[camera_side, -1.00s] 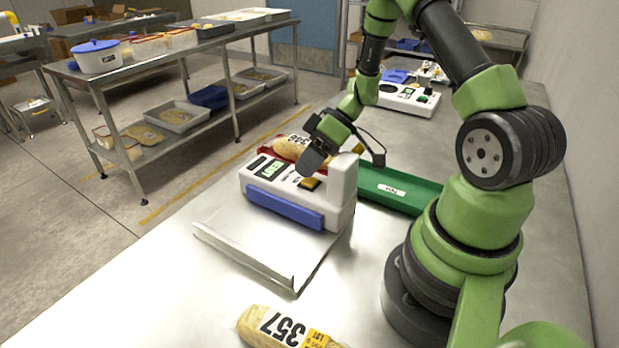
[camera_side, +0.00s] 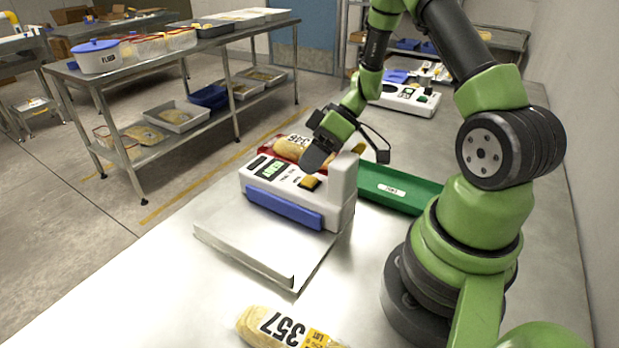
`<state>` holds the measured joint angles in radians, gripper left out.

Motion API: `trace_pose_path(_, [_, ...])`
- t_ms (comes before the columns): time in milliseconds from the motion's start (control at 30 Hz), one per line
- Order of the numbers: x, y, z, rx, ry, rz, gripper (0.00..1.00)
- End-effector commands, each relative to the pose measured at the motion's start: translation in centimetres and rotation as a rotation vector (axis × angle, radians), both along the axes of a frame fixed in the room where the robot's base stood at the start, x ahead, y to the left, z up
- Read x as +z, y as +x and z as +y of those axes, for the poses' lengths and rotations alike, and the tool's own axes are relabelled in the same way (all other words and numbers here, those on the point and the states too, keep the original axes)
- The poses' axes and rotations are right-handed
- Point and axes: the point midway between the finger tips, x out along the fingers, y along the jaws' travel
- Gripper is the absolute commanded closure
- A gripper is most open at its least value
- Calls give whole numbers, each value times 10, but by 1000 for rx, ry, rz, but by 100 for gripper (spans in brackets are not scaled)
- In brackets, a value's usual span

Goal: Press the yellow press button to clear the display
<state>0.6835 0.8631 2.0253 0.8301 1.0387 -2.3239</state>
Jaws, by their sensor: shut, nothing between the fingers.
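The yellow press button (camera_side: 310,183) sits on top of the white checkweigher unit (camera_side: 335,213), near its right end. The green lit display (camera_side: 273,170) is on the same top face, left of the button; its digits are too small to read surely. My gripper (camera_side: 314,162) is shut and empty, with its dark fingertips just above and behind the button. The button's face shows below the fingertips, and they look apart from it.
A metal platform (camera_side: 240,235) lies before the unit. A bagged loaf marked 357 (camera_side: 285,328) is at the front. Another loaf (camera_side: 290,148) lies in a red tray behind. A green tray (camera_side: 405,187) stands right of the unit.

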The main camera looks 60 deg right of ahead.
Motion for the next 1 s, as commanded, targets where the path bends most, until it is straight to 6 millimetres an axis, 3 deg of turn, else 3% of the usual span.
trace_pose_path(367, [2,-5,2,12,3,10,100])
trace_pose_path(800, [44,-2,1,6,1,2,100])
trace_pose_path(1000, [53,-2,1,5,2,4,100])
